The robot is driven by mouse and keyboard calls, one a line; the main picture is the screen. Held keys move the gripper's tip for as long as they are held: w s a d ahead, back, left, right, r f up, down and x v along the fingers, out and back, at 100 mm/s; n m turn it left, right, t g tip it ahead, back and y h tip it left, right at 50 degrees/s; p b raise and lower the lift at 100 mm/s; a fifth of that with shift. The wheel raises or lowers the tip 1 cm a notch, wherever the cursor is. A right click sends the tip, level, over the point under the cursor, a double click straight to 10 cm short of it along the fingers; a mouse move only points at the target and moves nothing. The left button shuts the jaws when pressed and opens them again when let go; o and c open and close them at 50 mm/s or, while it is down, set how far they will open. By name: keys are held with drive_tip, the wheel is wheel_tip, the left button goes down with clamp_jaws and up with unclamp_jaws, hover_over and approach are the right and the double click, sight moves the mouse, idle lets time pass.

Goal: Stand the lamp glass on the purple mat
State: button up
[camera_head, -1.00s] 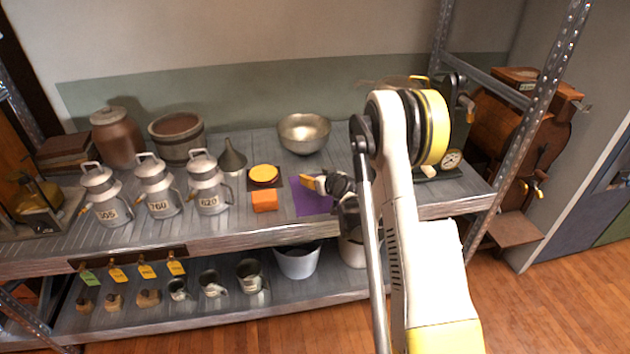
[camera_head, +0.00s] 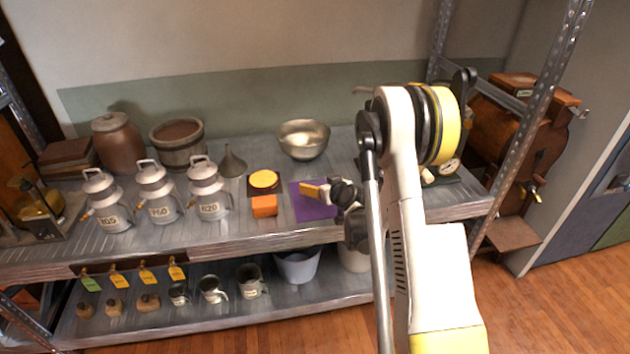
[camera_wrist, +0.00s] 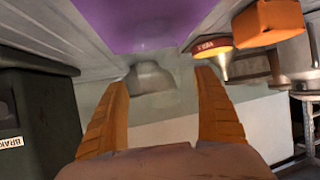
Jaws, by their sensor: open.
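The purple mat (camera_head: 306,208) lies on the upper shelf, right of an orange block. It also fills the top of the wrist view (camera_wrist: 150,15), which looks upside down along the shelf. My gripper (camera_head: 308,190) is over or beside the mat in the head view; its height above it is unclear. In the wrist view its two orange fingers (camera_wrist: 163,88) are spread apart, with no clear solid object between them. I cannot make out the lamp glass in either view; it may be too transparent to see or hidden by my arm.
The orange block (camera_head: 264,206) and a yellow-topped round thing (camera_head: 263,180) stand just left of the mat. A metal bowl (camera_head: 303,139) is behind it. Several milk cans (camera_head: 158,193) stand further left. A dark labelled block (camera_wrist: 35,125) is close beside my fingers.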

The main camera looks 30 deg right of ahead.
drive_tip(key=v, duration=0.8)
drive_tip(key=s+a+r+n+g+y, duration=0.1)
drive_tip(key=s+a+r+g, duration=0.1)
drive_tip(key=s+a+r, duration=0.45)
drive_tip(key=s+a+r+g, duration=0.1)
drive_tip(key=s+a+r, duration=0.2)
drive_tip(key=a+r, duration=0.5)
drive_tip(key=s+a+g, duration=0.1)
drive_tip(key=s+a, duration=0.2)
drive_tip(key=s, duration=0.6)
drive_tip(key=s+a+r+g, duration=0.1)
drive_tip(key=s+a, duration=0.2)
drive_tip(key=s, duration=0.7)
drive_tip(key=shift+s+a+r+g, duration=0.2)
drive_tip(key=shift+s+r+g, duration=0.1)
drive_tip(key=shift+g, duration=0.1)
drive_tip(key=shift+w, duration=0.1)
